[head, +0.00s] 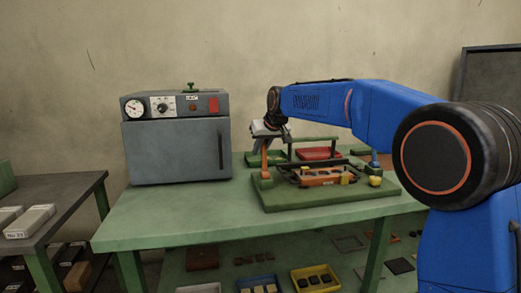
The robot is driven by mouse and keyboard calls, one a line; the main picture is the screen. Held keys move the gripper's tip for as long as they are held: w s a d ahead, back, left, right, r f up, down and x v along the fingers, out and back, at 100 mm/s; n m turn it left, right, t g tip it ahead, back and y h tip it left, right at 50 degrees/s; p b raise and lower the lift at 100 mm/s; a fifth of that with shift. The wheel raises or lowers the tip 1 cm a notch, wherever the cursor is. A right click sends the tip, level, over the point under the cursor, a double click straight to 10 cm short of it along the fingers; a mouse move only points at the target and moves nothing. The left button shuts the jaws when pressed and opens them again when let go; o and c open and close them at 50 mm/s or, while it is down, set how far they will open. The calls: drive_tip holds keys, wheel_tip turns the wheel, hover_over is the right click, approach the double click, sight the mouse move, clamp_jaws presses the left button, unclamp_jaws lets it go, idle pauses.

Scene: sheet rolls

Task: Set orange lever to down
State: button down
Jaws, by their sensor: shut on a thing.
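The orange lever (265,161) stands close to upright in a green mount at the left end of the green board (300,202) on the table. My gripper (267,140) comes down from above and is shut on the upper end of the orange lever. The gripper covers the top of the lever, so the exact grip is hard to see at this size.
A fixture with an orange piece (322,177) sits mid-board. A blue lever (375,160) and a yellow knob (375,181) are at its right. Red (319,153) and green trays lie behind. A grey oven (178,145) stands left. The table's (160,213) front left is clear.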

idle(0.3)
drive_tip(key=c, duration=1.7)
unclamp_jaws()
drive_tip(key=shift+w, duration=0.1)
drive_tip(key=v, duration=1.7)
drive_tip(key=shift+s+r, duration=0.15)
drive_tip(key=shift+s, duration=0.05)
